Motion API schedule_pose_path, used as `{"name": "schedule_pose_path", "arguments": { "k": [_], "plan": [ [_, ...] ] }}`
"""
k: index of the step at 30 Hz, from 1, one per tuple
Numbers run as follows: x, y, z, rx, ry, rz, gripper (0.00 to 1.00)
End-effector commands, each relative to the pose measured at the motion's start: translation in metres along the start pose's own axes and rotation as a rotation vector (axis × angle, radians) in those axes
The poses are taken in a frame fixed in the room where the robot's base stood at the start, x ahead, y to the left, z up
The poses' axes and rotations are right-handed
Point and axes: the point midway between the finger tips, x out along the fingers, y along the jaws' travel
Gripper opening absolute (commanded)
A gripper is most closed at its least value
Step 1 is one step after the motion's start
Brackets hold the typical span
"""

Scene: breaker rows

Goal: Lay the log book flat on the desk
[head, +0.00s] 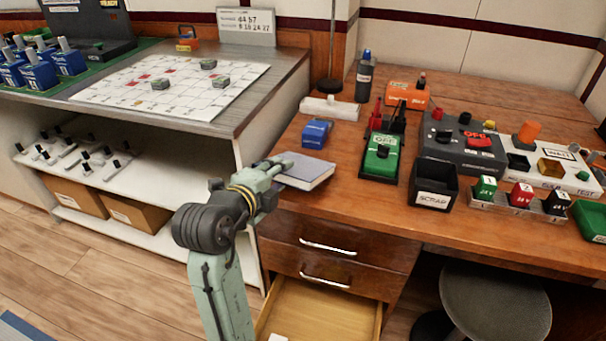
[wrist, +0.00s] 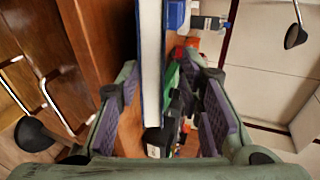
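The log book (head: 308,170) has a grey-blue cover and pale page edges. It lies level at the desk's front left edge in the head view; whether its whole underside touches the desk is not clear. In the wrist view the log book (wrist: 151,60) shows edge-on, its white pages between dark blue covers. My gripper (head: 277,170) is at the book's left end. In the wrist view my gripper (wrist: 162,95) has its fingers apart, one on each side of the book, with a visible gap on one side. The wooden desk (head: 340,205) is beneath.
A blue box (head: 315,134) and a white strip (head: 330,107) stand behind the book. A green device (head: 381,157) and a black scrap bin (head: 435,186) are to the right. An open drawer (head: 345,310) juts out below. Bare desk lies right of the book.

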Motion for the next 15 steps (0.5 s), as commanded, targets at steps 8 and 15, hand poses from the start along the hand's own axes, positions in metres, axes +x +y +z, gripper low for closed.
{"name": "schedule_pose_path", "arguments": {
  "k": [8,15],
  "plan": [
    [-0.015,-0.02,0.001,0.002,-0.002,-0.001,0.33],
    [-0.046,-0.055,0.0,0.002,-0.001,-0.001,0.33]
  ]
}}
